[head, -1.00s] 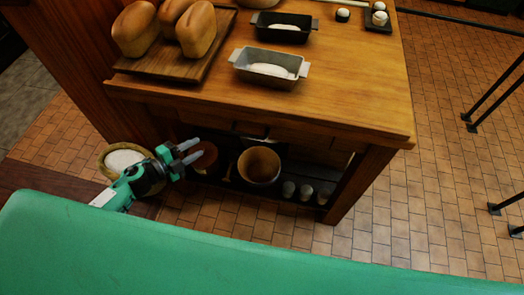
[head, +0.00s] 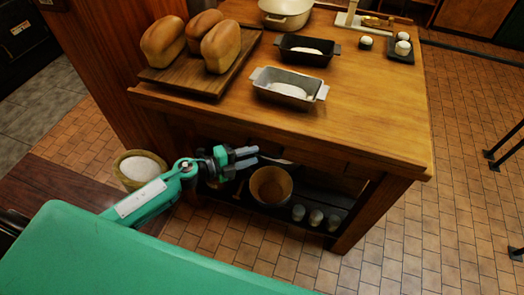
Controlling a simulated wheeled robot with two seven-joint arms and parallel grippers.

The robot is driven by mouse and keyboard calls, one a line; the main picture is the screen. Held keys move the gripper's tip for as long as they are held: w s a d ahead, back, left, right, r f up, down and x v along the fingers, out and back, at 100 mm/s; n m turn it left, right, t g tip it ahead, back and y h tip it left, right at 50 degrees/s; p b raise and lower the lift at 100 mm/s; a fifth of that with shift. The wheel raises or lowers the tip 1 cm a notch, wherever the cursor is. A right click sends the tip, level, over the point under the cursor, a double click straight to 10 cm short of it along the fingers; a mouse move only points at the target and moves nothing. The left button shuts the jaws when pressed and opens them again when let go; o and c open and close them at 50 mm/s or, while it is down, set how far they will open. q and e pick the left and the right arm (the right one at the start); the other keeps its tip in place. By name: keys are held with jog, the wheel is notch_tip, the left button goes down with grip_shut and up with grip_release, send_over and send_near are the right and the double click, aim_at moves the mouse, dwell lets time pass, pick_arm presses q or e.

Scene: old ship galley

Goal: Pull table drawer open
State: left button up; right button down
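The wooden table (head: 375,105) stands in the middle of the head view. Its drawer front (head: 310,158) is a dark band under the front edge of the top, in shadow, and looks closed. The drawer handle is hard to make out, dark and partly hidden near my gripper. My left gripper (head: 248,157) is in front of the drawer band, to the left of its middle. Its two grey fingers point right with a small gap between them and nothing visible held. I cannot tell whether they touch the drawer. My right gripper is not in view.
On the table are a board with loaves (head: 185,78), a light loaf pan (head: 290,88) and a dark pan (head: 307,50). A wooden bucket (head: 270,186) and several cups (head: 316,217) stand on the low shelf. A flour tub (head: 140,168) is left of the table.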

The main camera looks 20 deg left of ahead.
aim_at(262, 153)
pick_arm(q)
jog(key=shift+x, duration=2.2)
grip_shut()
